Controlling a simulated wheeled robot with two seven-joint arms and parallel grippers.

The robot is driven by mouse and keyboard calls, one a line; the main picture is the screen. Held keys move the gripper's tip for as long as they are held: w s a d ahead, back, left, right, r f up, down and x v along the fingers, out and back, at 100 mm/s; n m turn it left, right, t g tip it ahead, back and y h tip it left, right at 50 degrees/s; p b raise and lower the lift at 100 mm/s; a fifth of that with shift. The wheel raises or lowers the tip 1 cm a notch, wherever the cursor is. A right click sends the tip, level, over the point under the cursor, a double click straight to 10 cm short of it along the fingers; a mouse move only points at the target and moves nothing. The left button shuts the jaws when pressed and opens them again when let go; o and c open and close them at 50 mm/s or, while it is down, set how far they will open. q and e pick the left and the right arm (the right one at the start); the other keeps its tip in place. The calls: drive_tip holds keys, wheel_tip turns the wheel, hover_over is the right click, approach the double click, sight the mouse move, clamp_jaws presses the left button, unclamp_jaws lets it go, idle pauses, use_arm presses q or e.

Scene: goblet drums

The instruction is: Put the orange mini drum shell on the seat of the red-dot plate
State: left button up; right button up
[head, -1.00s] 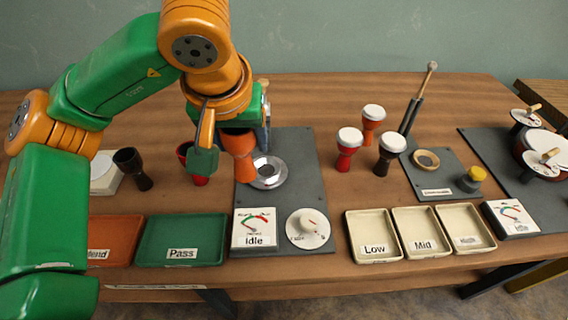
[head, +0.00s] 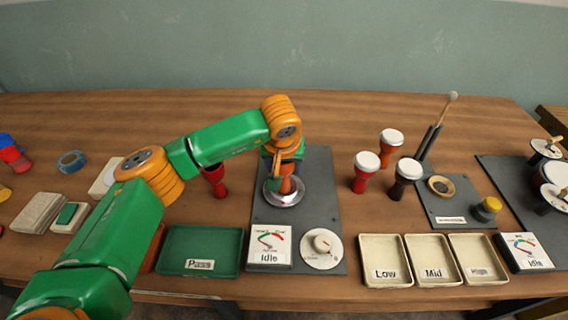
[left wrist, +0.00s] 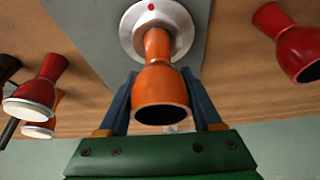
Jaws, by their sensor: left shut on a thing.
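The orange mini drum shell (head: 286,186) is held in my left gripper (head: 284,168), over the round metal seat (head: 283,201) of the dark grey plate (head: 320,190). In the left wrist view the fingers of my left gripper (left wrist: 160,95) are on both sides of the shell (left wrist: 158,88), with its open bowl toward the camera. Its narrow foot is at the middle of the seat (left wrist: 182,18), where a red dot shows on the rim. I cannot tell whether the foot touches the seat. My right gripper is not in view.
A red shell (head: 215,180) stands left of the plate, close to my left arm. White-topped drums (head: 366,170) stand right of the plate. A gauge box (head: 270,246) and a dial (head: 321,246) are at the plate's front. A green tray (head: 190,268) lies front left.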

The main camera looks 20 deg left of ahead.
use_arm(q)
drive_tip(key=o, duration=1.4)
drive_tip(key=shift+f, duration=0.1)
drive_tip(key=shift+r+p, duration=0.35)
drive_tip(key=shift+p, duration=0.05)
drive_tip(key=b+v, duration=0.1)
drive_tip(key=v, duration=1)
drive_tip(key=shift+s+r, duration=0.2)
drive_tip(key=shift+r, duration=0.15)
